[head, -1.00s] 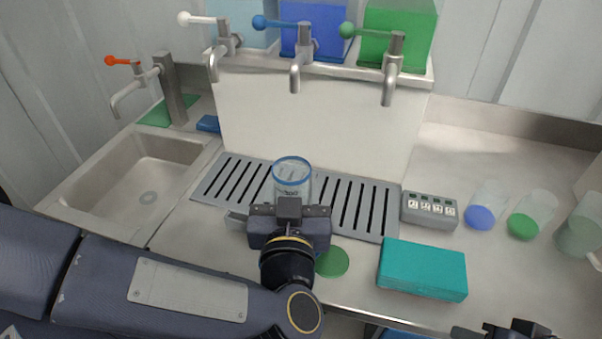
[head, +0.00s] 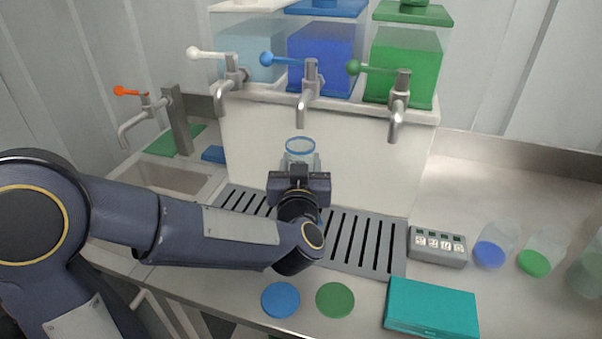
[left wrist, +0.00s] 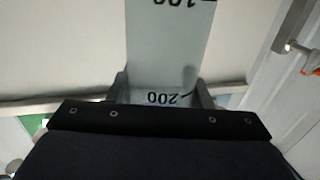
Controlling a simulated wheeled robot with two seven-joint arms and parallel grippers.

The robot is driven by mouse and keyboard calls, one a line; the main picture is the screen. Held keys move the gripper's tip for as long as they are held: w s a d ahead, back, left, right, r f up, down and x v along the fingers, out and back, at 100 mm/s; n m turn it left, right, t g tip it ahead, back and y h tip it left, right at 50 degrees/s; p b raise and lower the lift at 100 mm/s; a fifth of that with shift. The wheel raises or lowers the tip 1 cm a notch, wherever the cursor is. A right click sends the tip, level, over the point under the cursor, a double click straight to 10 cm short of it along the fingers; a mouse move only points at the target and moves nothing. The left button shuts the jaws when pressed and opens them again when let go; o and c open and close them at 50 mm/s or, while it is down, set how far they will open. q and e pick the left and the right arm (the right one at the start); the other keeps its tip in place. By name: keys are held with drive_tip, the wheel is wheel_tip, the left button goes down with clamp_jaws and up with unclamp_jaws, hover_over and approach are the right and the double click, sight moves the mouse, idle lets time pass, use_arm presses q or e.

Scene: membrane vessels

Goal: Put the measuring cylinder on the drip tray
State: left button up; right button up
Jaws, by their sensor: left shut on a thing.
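The measuring cylinder (head: 300,150) is clear with a blue rim. In the left wrist view the cylinder (left wrist: 168,45) fills the middle, with black marks "100" and "200". My left gripper (head: 300,172) is shut on it and holds it upright below the blue-handled tap, in front of the pale panel. The cylinder's lower part and base are hidden behind the gripper. The slotted grey drip tray (head: 399,224) lies on the counter below the taps; my left arm covers part of it. I cannot tell the gap between cylinder and tray. My right gripper is not in view.
Three taps hang above: white-handled (head: 222,98), blue-handled (head: 303,108) and green-handled (head: 397,118). A grey counter box (head: 437,247), a teal box (head: 431,308), blue (head: 280,300) and green (head: 335,299) discs and several clear vessels lie to the front and right. A sink (head: 165,178) is left.

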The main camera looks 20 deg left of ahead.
use_arm(q)
drive_tip(key=shift+w+a+f+b, duration=0.15)
drive_tip(key=shift+w+f, duration=0.1)
drive_tip(key=shift+f, duration=0.65)
drive_tip(key=shift+w+f+b, duration=0.15)
drive_tip(key=shift+w+f, duration=0.1)
drive_tip(key=shift+f, duration=0.65)
drive_tip(key=shift+f, duration=0.15)
drive_tip(key=o, duration=1.3)
